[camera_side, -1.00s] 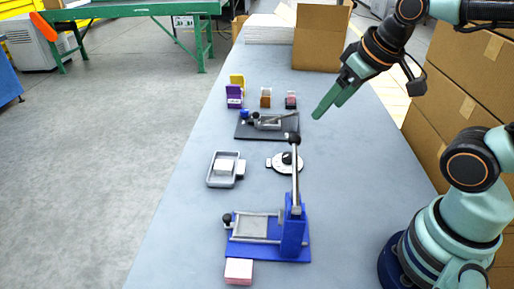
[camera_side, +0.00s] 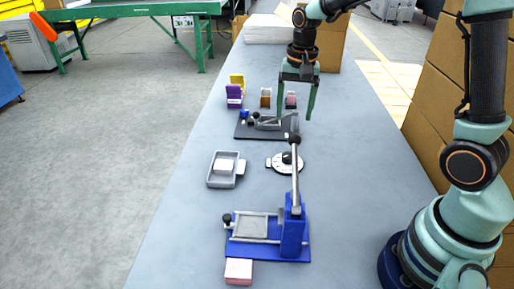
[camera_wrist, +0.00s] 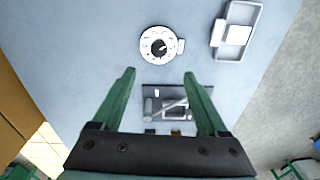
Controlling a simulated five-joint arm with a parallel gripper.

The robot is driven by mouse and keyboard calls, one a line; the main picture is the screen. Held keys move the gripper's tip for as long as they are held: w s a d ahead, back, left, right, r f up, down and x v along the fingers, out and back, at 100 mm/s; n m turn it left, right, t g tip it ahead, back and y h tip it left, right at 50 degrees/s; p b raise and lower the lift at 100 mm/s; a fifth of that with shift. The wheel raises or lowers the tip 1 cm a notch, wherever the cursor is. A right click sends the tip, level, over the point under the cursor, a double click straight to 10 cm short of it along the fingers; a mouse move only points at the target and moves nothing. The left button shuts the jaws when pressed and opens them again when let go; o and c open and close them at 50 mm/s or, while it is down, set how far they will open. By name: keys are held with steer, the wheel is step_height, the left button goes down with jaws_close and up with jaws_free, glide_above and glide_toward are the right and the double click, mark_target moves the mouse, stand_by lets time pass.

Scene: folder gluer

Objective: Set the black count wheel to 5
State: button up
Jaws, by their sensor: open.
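The black count wheel (camera_side: 287,158) sits on a white round dial plate (camera_side: 291,168) in the middle of the table, beside the blue press. In the wrist view the black wheel (camera_wrist: 159,47) shows at the top centre, with marks around it on the white dial (camera_wrist: 146,56). I cannot read the numbers or the setting. My gripper (camera_side: 296,116) points down above the dark-based fixture, farther back than the dial. Its two green fingers are spread apart and empty; they also show in the wrist view (camera_wrist: 160,76).
A blue press (camera_side: 292,230) with a tall lever stands in front of the dial. A grey tray (camera_side: 212,182) with a white block lies left of it. A dark-based fixture (camera_side: 245,133), small coloured holders and cardboard boxes (camera_side: 335,45) are behind. Right of the dial the table is clear.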

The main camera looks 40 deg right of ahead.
mark_target(288, 155)
steer(key=shift+m+g, duration=0.3)
steer(key=shift+m, duration=0.3)
steer(key=f, duration=0.9)
steer(key=w+f, duration=0.1)
steer(key=f, duration=0.4)
steer(key=shift+w+d+f, duration=0.1)
steer(key=shift+d+f, duration=0.2)
steer(key=shift+f, duration=0.05)
jaws_close()
